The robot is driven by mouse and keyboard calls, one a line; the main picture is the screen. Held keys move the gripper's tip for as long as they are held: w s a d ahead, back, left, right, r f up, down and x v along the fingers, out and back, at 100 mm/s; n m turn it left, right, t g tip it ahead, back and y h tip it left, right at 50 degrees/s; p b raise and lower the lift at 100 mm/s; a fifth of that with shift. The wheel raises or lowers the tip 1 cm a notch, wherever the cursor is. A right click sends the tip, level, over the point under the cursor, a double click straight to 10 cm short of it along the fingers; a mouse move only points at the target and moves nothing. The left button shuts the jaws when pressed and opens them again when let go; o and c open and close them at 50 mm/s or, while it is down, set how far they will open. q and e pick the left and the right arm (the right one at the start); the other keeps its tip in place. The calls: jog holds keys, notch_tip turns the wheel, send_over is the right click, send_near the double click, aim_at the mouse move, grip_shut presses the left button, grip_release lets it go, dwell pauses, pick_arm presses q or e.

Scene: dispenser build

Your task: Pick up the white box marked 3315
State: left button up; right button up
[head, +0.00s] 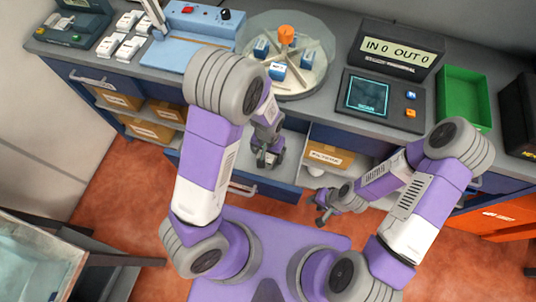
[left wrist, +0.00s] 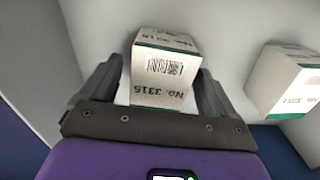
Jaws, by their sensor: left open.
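The white box marked 3315 (left wrist: 164,82), with a green edge and a barcode, sits on a pale grey surface in the left wrist view. My left gripper (left wrist: 155,75) is open, with one finger on each side of this box; I cannot tell whether either finger touches it. In the head view my left gripper (head: 268,160) is low at the front of the bench, and the marked box cannot be made out there. My right gripper (head: 322,207) is to the right in front of the shelves; its jaw state is unclear.
A second white box with green edges (left wrist: 285,80) stands to the right of the marked one. Above, the bench carries a round turntable (head: 305,80) with blue-and-white boxes, a screen console (head: 368,95) and a green bin (head: 465,90). A cardboard box (head: 328,156) sits on a shelf below.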

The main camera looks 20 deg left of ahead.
pick_arm(q)
jog(key=shift+r, duration=0.1)
jog(key=c, duration=1.2)
